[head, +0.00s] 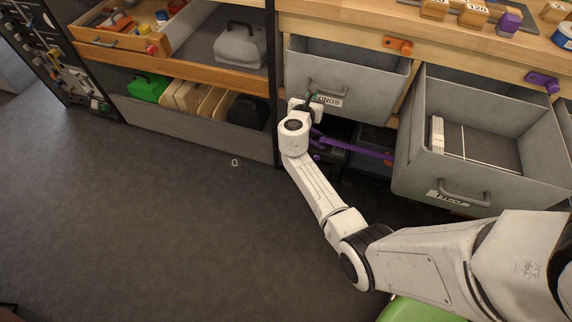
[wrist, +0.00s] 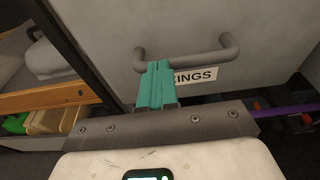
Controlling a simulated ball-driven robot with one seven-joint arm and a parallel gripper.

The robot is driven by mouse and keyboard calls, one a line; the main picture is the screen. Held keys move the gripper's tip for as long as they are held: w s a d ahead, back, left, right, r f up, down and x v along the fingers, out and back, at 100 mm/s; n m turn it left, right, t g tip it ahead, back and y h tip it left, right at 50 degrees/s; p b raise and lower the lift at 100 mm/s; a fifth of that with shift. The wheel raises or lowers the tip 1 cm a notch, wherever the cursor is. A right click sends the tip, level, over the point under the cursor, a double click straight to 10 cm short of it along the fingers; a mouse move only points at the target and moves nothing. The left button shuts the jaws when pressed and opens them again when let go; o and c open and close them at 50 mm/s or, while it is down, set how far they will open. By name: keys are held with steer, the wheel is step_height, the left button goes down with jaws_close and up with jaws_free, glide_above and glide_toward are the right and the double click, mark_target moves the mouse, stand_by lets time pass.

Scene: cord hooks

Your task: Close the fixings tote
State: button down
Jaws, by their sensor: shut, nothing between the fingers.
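The fixings tote (head: 362,74) is a grey bin under the bench in the head view, pulled out so that its hollow inside shows. In the head view my gripper (head: 311,99) is at the tote's lower left front.
A second grey tote (head: 420,150) stands further out on the right, holding white items. A dark post (head: 272,80) and a wooden drawer unit (head: 180,63) are to the left. The floor at left is mostly clear.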

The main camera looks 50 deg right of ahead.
mark_target(319, 80)
steer(key=b+x, duration=0.1)
steer(key=x, duration=0.1)
steer(key=b+x, duration=0.1)
steer(key=x, duration=0.2)
steer(key=r+b+x, duration=0.1)
steer(key=x, duration=0.2)
steer(key=shift+d+r, duration=0.1)
steer(key=shift+d, duration=0.1)
steer(key=shift+w+d+r+b, duration=0.1)
steer(key=shift+w+d+b, duration=0.1)
steer(key=shift+d+b, duration=0.25)
steer(key=shift+w+d+r, duration=0.1)
steer(key=shift+r, duration=0.2)
steer(key=shift+s+a+r+p, duration=0.1)
steer(key=shift+s+a+p, duration=0.2)
steer(key=shift+p, duration=0.3)
steer(key=p+v, duration=0.4)
steer(key=v, duration=0.9)
steer(key=shift+a+f, duration=0.2)
steer(key=shift+a, duration=0.05)
